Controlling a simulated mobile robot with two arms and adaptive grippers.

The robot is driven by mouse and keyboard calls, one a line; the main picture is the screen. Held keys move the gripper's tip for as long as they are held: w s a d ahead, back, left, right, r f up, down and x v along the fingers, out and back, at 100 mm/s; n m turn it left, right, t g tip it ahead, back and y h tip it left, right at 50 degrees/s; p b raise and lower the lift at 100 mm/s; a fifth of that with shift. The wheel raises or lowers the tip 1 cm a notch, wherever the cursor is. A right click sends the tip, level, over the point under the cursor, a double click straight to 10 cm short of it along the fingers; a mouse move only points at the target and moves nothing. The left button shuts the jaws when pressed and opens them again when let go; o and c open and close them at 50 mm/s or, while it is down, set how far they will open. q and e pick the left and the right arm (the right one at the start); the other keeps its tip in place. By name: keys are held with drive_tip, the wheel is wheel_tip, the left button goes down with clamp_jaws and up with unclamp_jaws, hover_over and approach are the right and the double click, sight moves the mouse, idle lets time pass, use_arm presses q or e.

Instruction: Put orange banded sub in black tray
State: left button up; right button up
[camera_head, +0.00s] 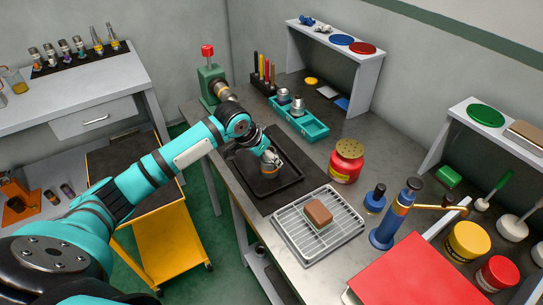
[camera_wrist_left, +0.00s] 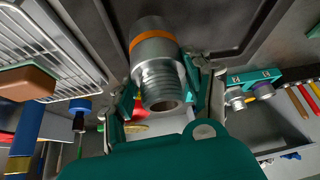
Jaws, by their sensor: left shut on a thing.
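The orange banded sub (camera_head: 269,173) is a grey metal threaded fitting with an orange band. It also shows in the left wrist view (camera_wrist_left: 158,62), its open threaded end toward the camera. My left gripper (camera_head: 270,158) is shut on it, with a finger on each side. The black tray (camera_head: 243,166) lies on the bench, and the sub is inside its outline, at or just above the floor; I cannot tell if it touches. My right gripper is not in view.
A wire rack (camera_head: 290,240) with a brown block (camera_head: 318,213) lies in front of the tray. A red container (camera_head: 346,161) stands to the right. A teal tray (camera_head: 300,122) with metal fittings is behind, and a green vise (camera_head: 212,86) is at the back left.

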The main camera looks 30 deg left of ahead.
use_arm(q)
drive_tip(key=shift+w+a, duration=0.1)
drive_tip(key=shift+w, duration=1)
wheel_tip(320, 180, down, 3)
drive_tip(key=shift+a+f+p, duration=0.1)
drive_tip(key=shift+f+p, duration=0.1)
drive_tip(key=shift+p, duration=0.5)
drive_tip(key=shift+f, duration=0.15)
drive_tip(key=o, duration=1.4)
drive_tip(key=shift+f, duration=0.15)
drive_tip(key=b+v, duration=0.1)
drive_tip(key=v, duration=1.1)
drive_tip(key=shift+r, duration=0.2)
